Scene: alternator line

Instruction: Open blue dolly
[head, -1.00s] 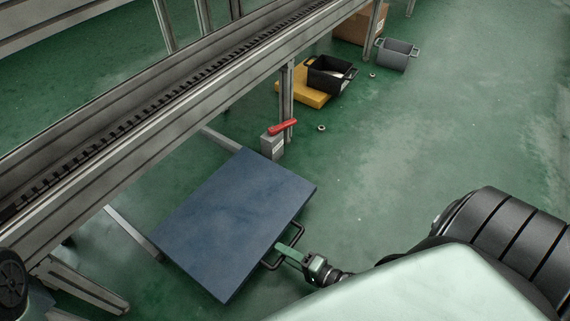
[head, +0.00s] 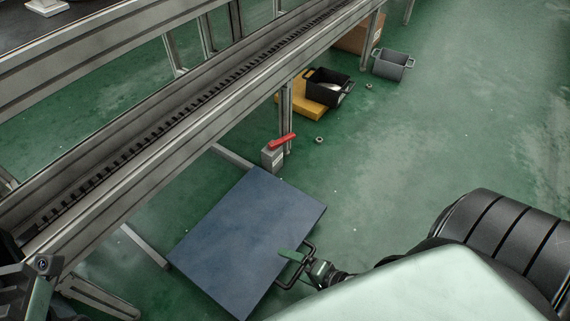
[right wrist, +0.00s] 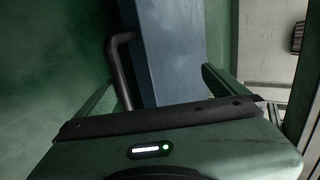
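The blue dolly (head: 247,242) is a flat blue panel on the floor, partly beside the conveyor frame. A black handle (head: 306,265) sticks out from its right edge. My right gripper (head: 297,260) is at this handle, one green finger reaching over the panel's edge. In the right wrist view its fingers stand apart; the bent dark handle (right wrist: 119,70) shows between them, nearer the left finger, with the blue panel (right wrist: 172,50) beyond. The gripper's housing hides the handle's lower part. Part of my left arm shows at the lower left; its fingers cannot be made out.
A conveyor (head: 195,112) runs diagonally above and left of the dolly. A grey box with a red lever (head: 282,140) stands by its post. A black crate (head: 328,88), a yellow piece (head: 303,108) and a grey bin (head: 393,64) lie farther back. Green floor to the right is open.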

